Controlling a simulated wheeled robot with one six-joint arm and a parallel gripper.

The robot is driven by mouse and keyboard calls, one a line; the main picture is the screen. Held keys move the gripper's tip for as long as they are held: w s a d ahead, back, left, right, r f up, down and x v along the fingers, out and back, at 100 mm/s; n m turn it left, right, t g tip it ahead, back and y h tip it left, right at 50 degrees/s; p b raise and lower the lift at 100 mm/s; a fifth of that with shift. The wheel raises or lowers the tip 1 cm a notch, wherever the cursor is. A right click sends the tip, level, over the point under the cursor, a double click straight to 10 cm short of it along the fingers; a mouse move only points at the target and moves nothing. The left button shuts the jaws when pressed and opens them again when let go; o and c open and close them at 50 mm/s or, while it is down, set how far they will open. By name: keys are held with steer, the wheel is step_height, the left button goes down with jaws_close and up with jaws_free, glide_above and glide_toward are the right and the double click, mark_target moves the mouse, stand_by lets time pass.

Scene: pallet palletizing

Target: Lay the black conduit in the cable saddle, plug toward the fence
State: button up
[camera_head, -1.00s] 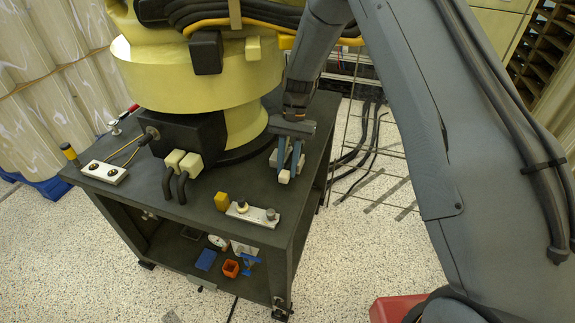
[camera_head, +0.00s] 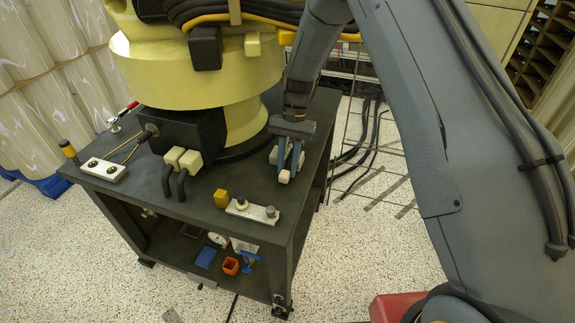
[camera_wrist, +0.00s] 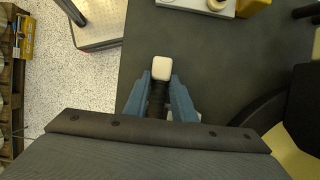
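My gripper (camera_head: 287,165) is low over the right part of the dark bench top, beside the yellow robot base. In the wrist view its two blue fingers (camera_wrist: 160,98) lie close along both sides of a black ribbed conduit (camera_wrist: 158,98) and appear shut on it. A white plug (camera_wrist: 162,68) shows at the fingertips; it also shows in the head view (camera_head: 284,177). The rest of the conduit is hidden by the gripper. I cannot tell which part is the cable saddle.
The dark bench (camera_head: 215,235) carries a metal plate with knobs (camera_head: 252,211), a yellow block (camera_head: 221,199) and cream plugs with black hoses (camera_head: 183,160). Another plate (camera_head: 103,170) lies at the left. Black cables (camera_head: 368,135) lie on the floor at the right.

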steer(key=o, duration=0.5)
